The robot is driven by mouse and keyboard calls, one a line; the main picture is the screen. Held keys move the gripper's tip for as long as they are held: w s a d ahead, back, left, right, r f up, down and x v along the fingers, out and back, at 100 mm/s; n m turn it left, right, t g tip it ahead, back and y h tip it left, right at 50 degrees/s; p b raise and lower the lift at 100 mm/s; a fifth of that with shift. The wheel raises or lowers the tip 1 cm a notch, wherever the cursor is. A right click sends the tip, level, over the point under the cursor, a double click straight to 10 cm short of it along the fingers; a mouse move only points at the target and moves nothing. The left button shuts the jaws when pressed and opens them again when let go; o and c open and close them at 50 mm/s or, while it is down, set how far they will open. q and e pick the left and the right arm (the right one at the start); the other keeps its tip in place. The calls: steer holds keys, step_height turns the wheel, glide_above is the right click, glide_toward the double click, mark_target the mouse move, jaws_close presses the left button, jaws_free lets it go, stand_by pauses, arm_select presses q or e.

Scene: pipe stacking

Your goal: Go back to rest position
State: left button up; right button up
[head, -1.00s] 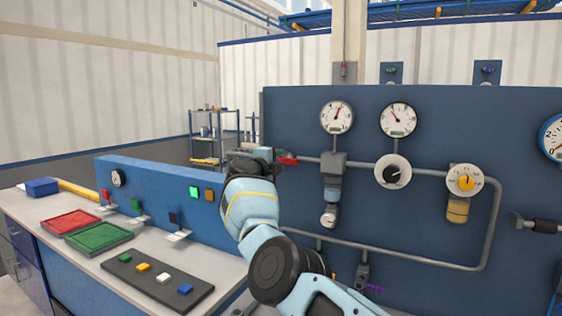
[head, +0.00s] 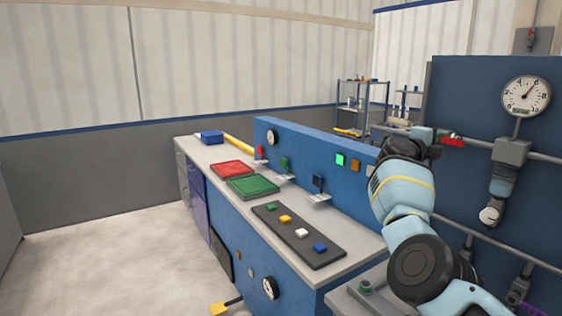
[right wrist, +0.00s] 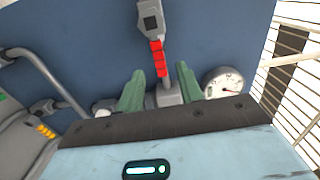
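My right gripper (head: 428,135) is at the end of my pale blue arm, at the right of the head view, in front of the blue pipe panel (head: 461,95). In the right wrist view its two green fingers (right wrist: 159,72) are apart with nothing held between them. A red valve handle (right wrist: 158,58) shows between and beyond the fingers, on the panel's pipework. The same red handle (head: 453,141) is just right of the gripper in the head view. Whether they touch is hard to tell there; the wrist view shows a gap. My left gripper is out of view.
A workbench (head: 210,155) carries a red tray (head: 233,170), a green tray (head: 252,186) and a dark strip (head: 270,222) with coloured blocks. A low blue wall (head: 300,150) runs along its back. A round gauge (head: 526,95) is on the panel. The floor at left is clear.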

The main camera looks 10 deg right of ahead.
step_height(320, 180, down, 10)
steer(key=s+d+r+n+t+h, duration=0.1)
steer(key=s+n+t+h, duration=0.1)
steer(key=n+t, duration=0.15)
steer(key=s+a+f+n+t+y, duration=0.3)
steer(key=s+a+f+n+y, duration=0.15)
steer(key=f+n, duration=0.4)
steer(key=s+a+f+n+t+y, duration=0.3)
steer(key=a+f+n+y, duration=0.25)
steer(key=f, duration=0.55)
steer(key=s+a+f+n+t+y, duration=0.2)
steer(key=s+a+f+n+y, duration=0.25)
steer(key=f+n, duration=0.45)
steer(key=s+a+f+n+g+y, duration=0.45)
steer(key=s+a+f, duration=0.75)
steer(key=s+f, duration=0.4)
steer(key=s+a+f+n+g+y, duration=0.1)
steer(key=s+a+f+g, duration=0.1)
steer(key=s, duration=0.7)
steer(key=s+a+f+n+g, duration=0.1)
steer(key=s+a+g, duration=0.1)
steer(key=s+a, duration=0.3)
steer(key=s, duration=0.4)
steer(key=shift+s+a+f+y, duration=0.15)
steer(key=shift+a+f+y, duration=0.05)
steer(key=shift+f+y, duration=0.2)
